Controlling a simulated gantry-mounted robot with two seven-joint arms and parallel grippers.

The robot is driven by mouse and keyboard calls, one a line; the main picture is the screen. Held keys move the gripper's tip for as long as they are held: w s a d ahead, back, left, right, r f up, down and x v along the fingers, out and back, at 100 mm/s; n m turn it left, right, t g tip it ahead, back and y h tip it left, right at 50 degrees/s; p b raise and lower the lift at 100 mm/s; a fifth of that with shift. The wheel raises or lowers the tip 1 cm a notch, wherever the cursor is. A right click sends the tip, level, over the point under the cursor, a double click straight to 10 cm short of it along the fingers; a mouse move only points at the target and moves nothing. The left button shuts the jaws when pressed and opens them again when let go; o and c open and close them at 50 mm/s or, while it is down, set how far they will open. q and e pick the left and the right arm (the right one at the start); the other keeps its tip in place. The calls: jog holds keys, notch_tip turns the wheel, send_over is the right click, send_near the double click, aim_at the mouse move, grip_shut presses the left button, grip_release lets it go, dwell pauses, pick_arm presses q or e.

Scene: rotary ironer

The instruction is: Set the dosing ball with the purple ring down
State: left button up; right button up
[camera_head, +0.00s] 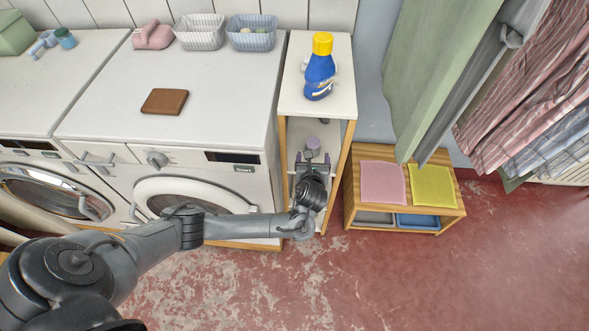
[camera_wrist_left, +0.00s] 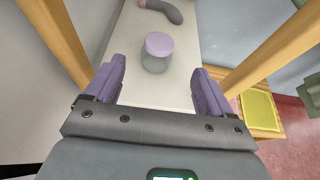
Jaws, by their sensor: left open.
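The dosing ball with the purple ring (camera_wrist_left: 156,62) stands upright on a white shelf (camera_wrist_left: 125,48); it has a purple top and a greyish, translucent body. In the head view its purple top (camera_head: 313,143) shows just past my left gripper (camera_head: 313,157). In the left wrist view my left gripper (camera_wrist_left: 158,72) is open. Its two purple fingers are spread to either side of the ball, with a visible gap on each side. The ball sits between and slightly beyond the fingertips, not held. My right gripper is not in view.
A grey, curved object (camera_wrist_left: 166,11) lies further back on the shelf. Wooden posts (camera_wrist_left: 55,40) flank the opening. A blue bottle with a yellow cap (camera_head: 319,70) stands on the shelf unit's top. A wooden bench (camera_head: 405,215) with pink and yellow cloths stands to the right.

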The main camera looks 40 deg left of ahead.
pick_arm(q)
jog(key=s+d+f+n+g+h, duration=0.2)
jog(key=s+d+f+n+h, duration=0.1)
jog(key=s+d+n, duration=0.3)
jog(key=s+d+f+n+g+h, duration=0.1)
jog(key=s+d+f+n+h, duration=0.25)
jog(key=s+d, duration=0.4)
jog(key=s+r+n+g+h, duration=0.1)
jog(key=s+r+n, duration=0.3)
jog(key=s+n, duration=0.4)
jog(key=s+r+n+g+h, duration=0.1)
jog(key=s+r+n, duration=0.3)
jog(key=s+n, duration=0.4)
jog(key=shift+s+a+r+g, duration=0.2)
jog(key=shift+s+a+g, duration=0.1)
jog(key=shift+s+g, duration=0.55)
jog(key=shift+r+n, duration=0.1)
jog(key=shift+n, duration=0.15)
notch_tip(320, 180, up, 24)
jog(key=p, duration=2.4)
